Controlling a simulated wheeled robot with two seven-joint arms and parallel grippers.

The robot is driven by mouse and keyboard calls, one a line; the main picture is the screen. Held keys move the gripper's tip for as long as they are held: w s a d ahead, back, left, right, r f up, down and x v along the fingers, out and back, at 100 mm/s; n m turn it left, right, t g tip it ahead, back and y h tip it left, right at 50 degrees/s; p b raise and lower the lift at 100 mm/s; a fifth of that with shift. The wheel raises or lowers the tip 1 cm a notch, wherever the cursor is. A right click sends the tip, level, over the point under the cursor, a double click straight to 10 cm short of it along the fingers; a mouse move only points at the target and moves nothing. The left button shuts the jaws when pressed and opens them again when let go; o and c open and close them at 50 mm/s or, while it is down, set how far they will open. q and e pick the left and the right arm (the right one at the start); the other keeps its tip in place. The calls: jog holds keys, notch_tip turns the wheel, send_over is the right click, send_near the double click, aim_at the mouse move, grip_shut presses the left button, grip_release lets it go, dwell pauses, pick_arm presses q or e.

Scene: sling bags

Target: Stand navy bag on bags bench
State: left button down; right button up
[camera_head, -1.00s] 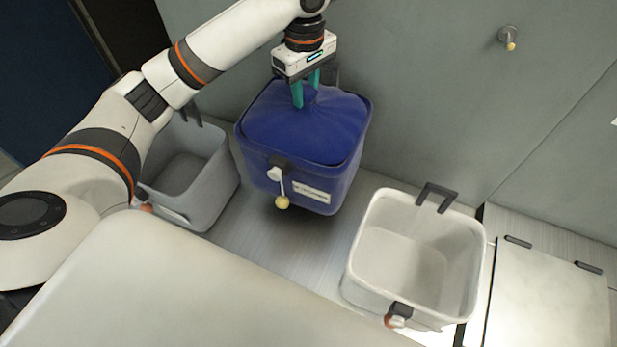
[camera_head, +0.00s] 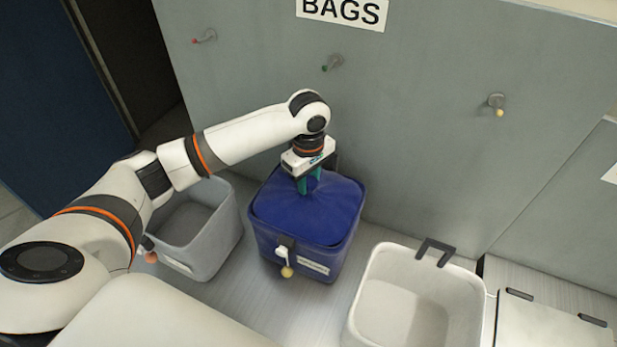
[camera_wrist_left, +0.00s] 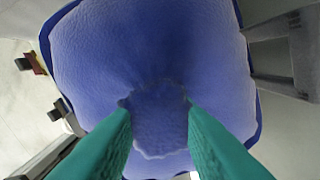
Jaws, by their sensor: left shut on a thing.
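The navy bag (camera_head: 305,218) is box-shaped, with a gathered top, a white label and a yellow-tipped toggle on its front. It stands upright over the bags bench (camera_head: 335,300), between a grey bin and a white bin. Whether its base touches the bench is hard to tell. My left gripper (camera_head: 308,187) is above the bag, its teal fingers shut on the gathered top. In the left wrist view the fingers (camera_wrist_left: 160,115) pinch the blue fabric (camera_wrist_left: 150,50), which fills most of the picture. My right gripper is not in view.
The grey bin (camera_head: 222,245) is close on the left, the white bin (camera_head: 372,275) on the right. A wall behind carries a BAGS sign (camera_head: 343,10) and pegs tipped red (camera_head: 205,38), green (camera_head: 333,63) and yellow (camera_head: 497,103). A pale lidded panel (camera_head: 545,325) lies at far right.

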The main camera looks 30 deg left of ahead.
pick_arm(q)
jog(key=c, duration=1.1)
grip_release()
jog(key=shift+f, duration=0.1)
notch_tip(320, 180, up, 12)
jog(key=b, duration=0.2)
